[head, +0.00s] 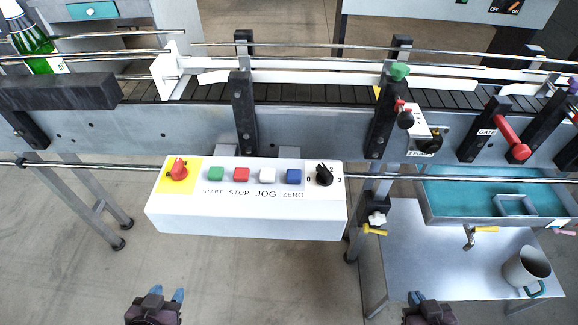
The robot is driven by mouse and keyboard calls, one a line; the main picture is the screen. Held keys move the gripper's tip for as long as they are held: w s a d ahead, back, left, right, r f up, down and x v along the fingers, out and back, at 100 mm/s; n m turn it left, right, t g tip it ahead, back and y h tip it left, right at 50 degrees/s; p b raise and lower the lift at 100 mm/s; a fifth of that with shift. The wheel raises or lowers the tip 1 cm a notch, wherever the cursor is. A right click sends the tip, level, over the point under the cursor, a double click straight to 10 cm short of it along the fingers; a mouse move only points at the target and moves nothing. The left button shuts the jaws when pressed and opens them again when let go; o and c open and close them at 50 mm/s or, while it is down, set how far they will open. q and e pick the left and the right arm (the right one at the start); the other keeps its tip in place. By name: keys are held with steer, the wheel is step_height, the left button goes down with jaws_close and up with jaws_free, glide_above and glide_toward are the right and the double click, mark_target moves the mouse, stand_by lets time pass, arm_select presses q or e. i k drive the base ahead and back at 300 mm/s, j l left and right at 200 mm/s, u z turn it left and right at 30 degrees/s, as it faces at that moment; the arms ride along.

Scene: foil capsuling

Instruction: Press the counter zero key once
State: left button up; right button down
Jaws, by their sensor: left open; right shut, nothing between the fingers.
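The white control box (245,222) hangs at the front of the conveyor. Its top face carries a green START key (216,174), a red STOP key (241,175), a white JOG key (267,175) and a blue key (294,176) above the ZERO label. My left gripper (165,294) is open and empty at the bottom edge, below and left of the box. My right gripper (417,296) is shut and empty at the bottom edge, below and right of the box. Both are apart from the keys.
A red knob (177,170) and a black selector (324,176) flank the keys. The conveyor rail (100,174) runs behind. A green bottle (33,42) stands far left.

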mark_target(293, 176)
steer(key=i+j+z, duration=0.1)
steer(key=j+z, duration=0.25)
steer(key=j, duration=0.35)
steer(key=j+z, duration=0.35)
steer(key=j, duration=0.35)
